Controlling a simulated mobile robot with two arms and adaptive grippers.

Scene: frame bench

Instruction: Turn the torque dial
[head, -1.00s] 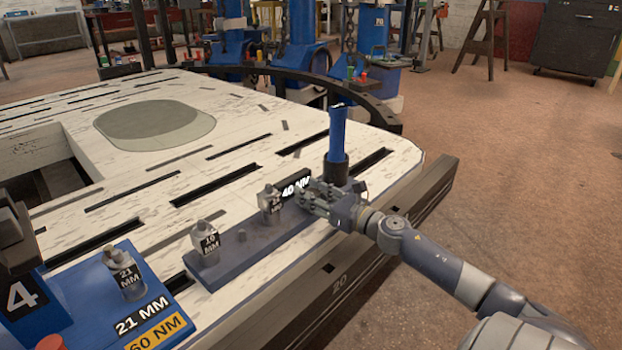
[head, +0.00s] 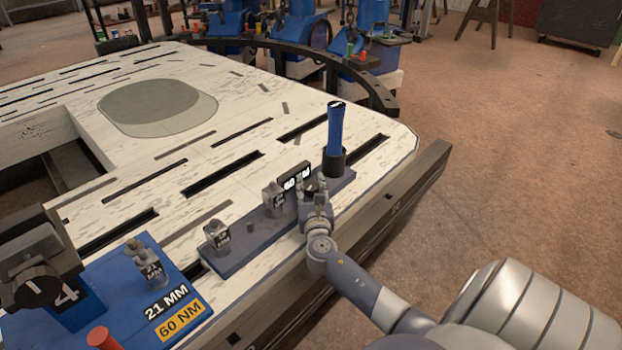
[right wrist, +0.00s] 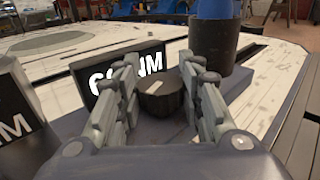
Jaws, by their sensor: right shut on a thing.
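The torque dial (right wrist: 160,97) is a dark round knob on the grey rack (head: 237,251), in front of the blue-handled wrench (head: 335,130) standing upright in a black holder. My right gripper (head: 313,186) is shut on the dial; in the right wrist view its fingers (right wrist: 160,90) sit on either side of it. Beside the dial is a small black display (head: 293,177) with white text. It reads 60 NM, partly covered by my fingers; it also shows in the right wrist view (right wrist: 106,72). My left gripper is not in view.
Two labelled metal sockets (head: 216,236) stand on the rack. A blue board (head: 120,320) at lower left carries a 21 MM socket (head: 151,270), a 60 NM label (head: 181,319) and a red knob (head: 102,338). The slotted white bench (head: 230,130) is mostly clear, with a grey-green oval patch.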

